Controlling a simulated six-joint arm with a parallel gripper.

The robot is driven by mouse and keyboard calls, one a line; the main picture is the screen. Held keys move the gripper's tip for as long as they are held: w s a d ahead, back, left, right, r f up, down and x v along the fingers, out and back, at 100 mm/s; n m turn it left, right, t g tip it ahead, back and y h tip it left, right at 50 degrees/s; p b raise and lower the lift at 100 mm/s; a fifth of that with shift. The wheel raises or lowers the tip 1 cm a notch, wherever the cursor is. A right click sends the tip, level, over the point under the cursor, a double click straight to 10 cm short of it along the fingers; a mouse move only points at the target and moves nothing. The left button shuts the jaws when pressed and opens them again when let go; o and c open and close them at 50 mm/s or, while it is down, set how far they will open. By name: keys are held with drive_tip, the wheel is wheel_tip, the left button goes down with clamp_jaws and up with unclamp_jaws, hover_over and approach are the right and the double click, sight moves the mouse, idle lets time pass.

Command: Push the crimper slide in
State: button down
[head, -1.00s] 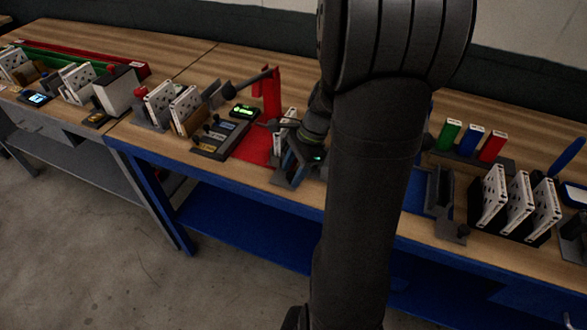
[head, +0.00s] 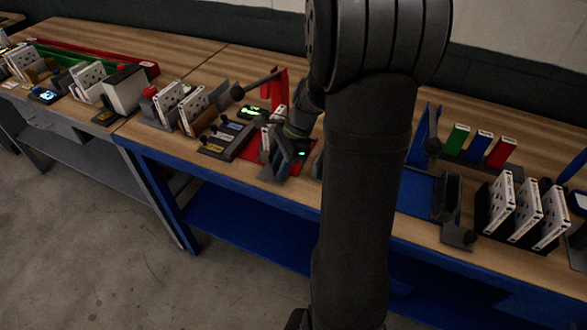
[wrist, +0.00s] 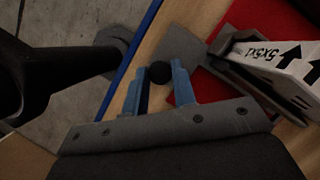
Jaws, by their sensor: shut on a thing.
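In the wrist view my gripper (wrist: 158,74) has its two blue fingers on either side of a round black knob (wrist: 160,72) and is shut on it. The knob sits by a flat grey plate of the crimper slide (wrist: 178,48), near the bench's blue front edge. A white boxed filter (wrist: 285,62) with black arrows and "5X5X1" print stands to the right, in a grey holder over the red mat (wrist: 268,20). In the head view my gripper (head: 284,152) is at the red crimper station (head: 280,85). It hides most of the slide there.
A panel with several small knobs (head: 228,138) and a lit green display (head: 252,112) stand left of my gripper. White boxed filters (head: 172,103) stand farther left. At right are green, blue and red boxes (head: 480,146) and a rack of white filters (head: 522,212).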

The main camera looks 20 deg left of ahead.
sight(265, 172)
drive_tip(key=shift+a, duration=2.5)
drive_tip(key=c, duration=1.3)
unclamp_jaws()
drive_tip(key=shift+a, duration=0.1)
drive_tip(key=shift+o, duration=0.6)
drive_tip(key=shift+r, duration=0.1)
drive_tip(key=shift+w+r, duration=0.15)
drive_tip(key=shift+r, duration=0.15)
drive_tip(key=w+d, duration=0.8)
drive_tip(key=d, duration=0.1)
drive_tip(key=shift+w+r, duration=0.2)
drive_tip(key=shift+w, duration=0.05)
